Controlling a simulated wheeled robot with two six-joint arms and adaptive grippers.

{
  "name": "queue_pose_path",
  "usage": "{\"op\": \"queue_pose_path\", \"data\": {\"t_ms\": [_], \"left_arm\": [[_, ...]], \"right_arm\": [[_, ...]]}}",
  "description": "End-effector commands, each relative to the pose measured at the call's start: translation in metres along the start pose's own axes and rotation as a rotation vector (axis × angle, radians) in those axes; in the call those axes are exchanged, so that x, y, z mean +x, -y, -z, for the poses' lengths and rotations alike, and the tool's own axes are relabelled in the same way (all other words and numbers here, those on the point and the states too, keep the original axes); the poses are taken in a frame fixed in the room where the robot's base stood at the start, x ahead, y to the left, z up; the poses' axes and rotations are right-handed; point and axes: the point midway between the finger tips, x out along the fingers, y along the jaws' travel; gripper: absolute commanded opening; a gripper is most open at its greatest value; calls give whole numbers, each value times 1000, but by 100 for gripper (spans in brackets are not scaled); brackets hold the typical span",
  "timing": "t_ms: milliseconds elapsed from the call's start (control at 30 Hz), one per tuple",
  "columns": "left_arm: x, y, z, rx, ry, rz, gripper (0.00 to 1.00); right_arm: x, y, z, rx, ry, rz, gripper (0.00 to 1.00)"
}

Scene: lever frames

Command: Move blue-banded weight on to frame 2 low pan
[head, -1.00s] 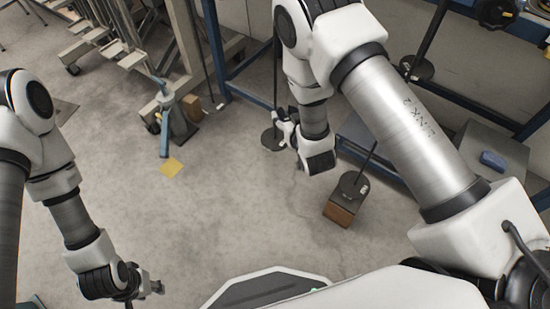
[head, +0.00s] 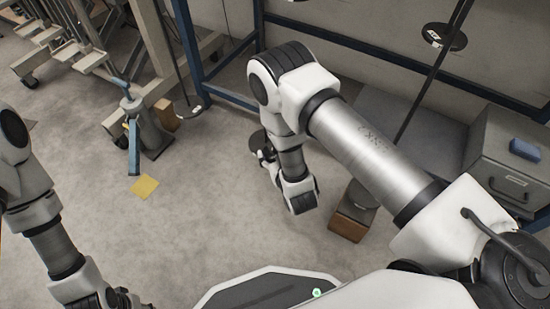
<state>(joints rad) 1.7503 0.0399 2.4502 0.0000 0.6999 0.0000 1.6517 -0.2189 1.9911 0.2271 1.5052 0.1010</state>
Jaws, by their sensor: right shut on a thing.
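My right gripper (head: 267,160) is small and partly hidden by its own wrist. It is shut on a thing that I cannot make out. It is beside a dark round pan (head: 260,143) low near the floor; I cannot tell whether they touch. My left gripper (head: 128,299) is at the bottom edge, partly cut off, and its jaws are unclear. A labelled pan (head: 443,38) hangs on a rod higher at the right. No blue band shows, and I cannot read frame numbers.
A blue frame (head: 228,98) stands behind my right arm. A blue stand (head: 133,135), a wooden block (head: 166,114) and a yellow square (head: 146,187) are at the left. The middle floor is clear.

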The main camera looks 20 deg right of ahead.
Motion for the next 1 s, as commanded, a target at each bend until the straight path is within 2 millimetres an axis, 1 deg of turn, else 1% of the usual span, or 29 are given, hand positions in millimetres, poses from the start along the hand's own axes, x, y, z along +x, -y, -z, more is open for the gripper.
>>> {"op": "queue_pose_path", "data": {"t_ms": [367, 467, 633, 1000], "left_arm": [[12, 0, 0, 0, 0, 0, 40], [10, 0, 0, 0, 0, 0, 40], [7, 0, 0, 0, 0, 0, 40], [8, 0, 0, 0, 0, 0, 40]], "right_arm": [[21, 0, 8, -1, -3, 0, 16], [20, 0, 10, -1, -2, 0, 16], [24, 0, 12, 0, -3, 0, 16], [25, 0, 11, 0, -2, 0, 16]]}}
